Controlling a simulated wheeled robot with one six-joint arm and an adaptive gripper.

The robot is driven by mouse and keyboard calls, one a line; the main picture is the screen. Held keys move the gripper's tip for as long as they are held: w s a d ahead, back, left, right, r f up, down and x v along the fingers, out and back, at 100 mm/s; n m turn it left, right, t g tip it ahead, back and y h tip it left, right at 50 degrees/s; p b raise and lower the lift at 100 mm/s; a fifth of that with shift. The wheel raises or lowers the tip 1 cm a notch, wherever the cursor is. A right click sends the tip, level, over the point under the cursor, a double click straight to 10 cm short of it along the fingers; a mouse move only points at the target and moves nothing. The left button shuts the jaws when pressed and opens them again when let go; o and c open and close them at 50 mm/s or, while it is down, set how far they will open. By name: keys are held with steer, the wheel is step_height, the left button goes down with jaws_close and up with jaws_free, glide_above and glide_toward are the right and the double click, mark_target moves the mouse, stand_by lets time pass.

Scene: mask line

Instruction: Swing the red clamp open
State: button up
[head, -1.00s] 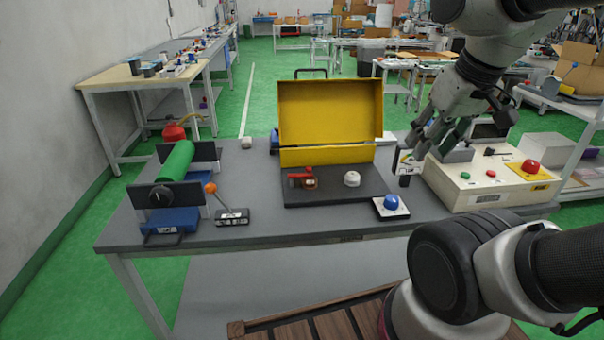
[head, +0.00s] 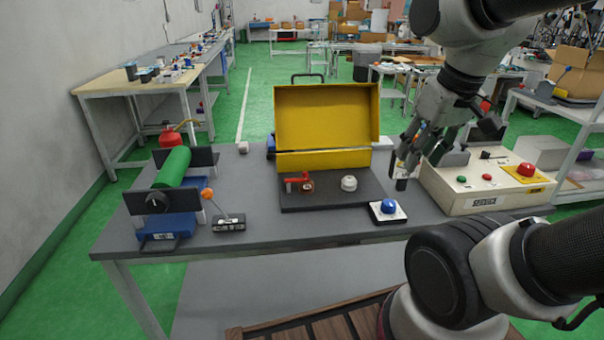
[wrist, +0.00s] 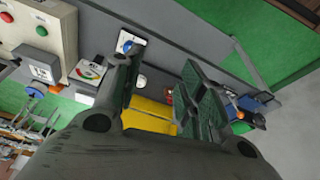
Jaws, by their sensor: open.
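The red piece (head: 298,182), which looks like the clamp, sits on the left part of a dark base (head: 330,201) in front of an upright yellow lid (head: 322,118). A small brown round part is beside it. In the wrist view a bit of red (wrist: 168,97) shows between the fingers, partly hidden. My gripper (head: 416,156) is open and empty, above the right part of the table, to the right of the red piece and apart from it. Its two fingers (wrist: 165,72) stand spread in the wrist view.
A white knob (head: 349,183) is on the same base, with a blue button (head: 388,207) in front. An orange-balled lever (head: 229,222) and a green roller (head: 172,167) are left. Bare table lies between.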

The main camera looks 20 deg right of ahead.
steer(key=w+a+f+n+g, duration=0.2)
steer(key=w+f, duration=0.3)
steer(key=w, duration=0.6)
steer(key=w+a+f+n+g, duration=0.2)
steer(key=w+a+f+n, duration=0.2)
steer(key=w, duration=0.6)
steer(key=w+a+f+n+g, duration=0.1)
steer(key=w+a+f+n, duration=0.3)
steer(key=w, duration=0.7)
steer(key=shift+w+a+f+g, duration=0.2)
steer(key=shift+a+f, duration=0.1)
steer(key=shift+f, duration=0.15)
steer(key=shift+w+a+f+g, duration=0.1)
steer(key=shift+a+f+g, duration=0.1)
steer(key=shift+a+f, duration=0.15)
steer(key=f+n, duration=0.1)
steer(key=f, duration=0.1)
steer(key=f+n, duration=0.1)
steer(key=f, duration=0.1)
steer(key=a+f+n, duration=0.1)
steer(key=shift+s+f+n+y, duration=0.1)
steer(key=shift+f+n+y, duration=0.2)
steer(key=shift+f+n, duration=0.1)
jaws_close()
